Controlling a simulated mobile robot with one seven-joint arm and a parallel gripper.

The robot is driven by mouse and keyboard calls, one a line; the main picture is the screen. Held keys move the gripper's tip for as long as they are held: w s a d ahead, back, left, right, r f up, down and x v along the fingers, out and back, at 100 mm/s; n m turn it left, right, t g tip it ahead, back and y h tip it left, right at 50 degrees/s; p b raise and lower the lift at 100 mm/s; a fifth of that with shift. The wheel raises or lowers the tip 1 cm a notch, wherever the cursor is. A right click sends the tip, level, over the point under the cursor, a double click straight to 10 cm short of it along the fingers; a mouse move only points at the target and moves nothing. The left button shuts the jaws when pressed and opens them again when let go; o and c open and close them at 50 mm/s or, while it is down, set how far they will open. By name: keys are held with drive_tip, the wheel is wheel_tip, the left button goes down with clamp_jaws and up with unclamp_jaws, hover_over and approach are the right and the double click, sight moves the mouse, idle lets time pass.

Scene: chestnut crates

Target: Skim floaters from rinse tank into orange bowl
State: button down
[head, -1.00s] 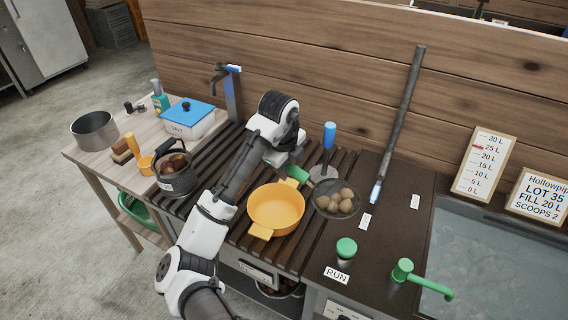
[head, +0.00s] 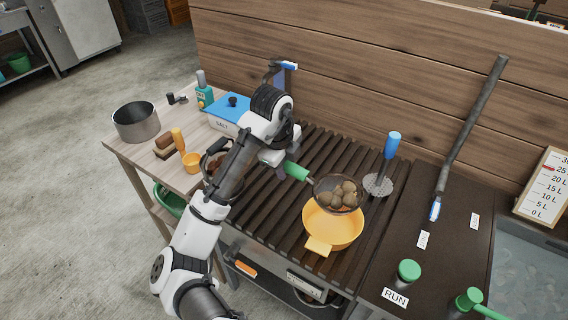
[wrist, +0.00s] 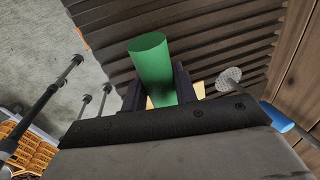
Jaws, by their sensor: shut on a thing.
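My gripper (head: 277,162) is shut on the green handle (head: 296,171) of a skimmer. The handle also shows between the fingers in the wrist view (wrist: 152,72). The skimmer's dark mesh basket (head: 322,186) holds several brown chestnuts (head: 339,194) and is over the back part of the orange bowl (head: 333,233). The bowl stands on the dark slatted rack, and its inside looks empty where it shows. The rinse tank (head: 535,262) is at the right edge, partly cut off, with greyish water in it.
A blue-handled masher (head: 392,150) stands behind and right of the bowl. A dark pot (head: 213,166) is partly hidden by my arm. A green knob (head: 408,271) and green tap (head: 470,298) are on the dark counter. A metal pot (head: 136,124) and salt box (head: 228,112) stand left.

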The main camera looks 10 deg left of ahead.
drive_tip(key=shift+s+d+t, duration=0.15)
drive_tip(key=shift+d+t, duration=0.05)
drive_tip(key=shift+t, duration=0.5)
drive_tip(key=shift+s+a+f+t+h, duration=0.1)
drive_tip(key=shift+s+f+t+h, duration=0.05)
drive_tip(key=shift+t+h, duration=0.45)
drive_tip(key=shift+r+t, duration=0.2)
drive_tip(key=shift+t, duration=0.3)
drive_tip(key=shift+s+a+f+t, duration=0.2)
drive_tip(key=shift+f+t, duration=0.1)
drive_tip(key=shift+t, duration=0.1)
drive_tip(key=shift+s+a+t+h, duration=0.15)
drive_tip(key=shift+t+h, duration=0.25)
drive_tip(key=shift+t, duration=0.5)
drive_tip(key=t+h+b, duration=0.1)
drive_tip(key=t+b, duration=0.1)
drive_tip(key=b, duration=0.1)
drive_tip(key=f+t+b, duration=0.1)
drive_tip(key=t+b, duration=0.2)
drive_tip(key=b, duration=0.1)
drive_tip(key=t+h+b, duration=0.1)
drive_tip(key=t+b, duration=0.1)
drive_tip(key=b, duration=0.2)
drive_tip(key=shift+s+f+h, duration=0.3)
drive_tip(key=shift+s+f, duration=0.05)
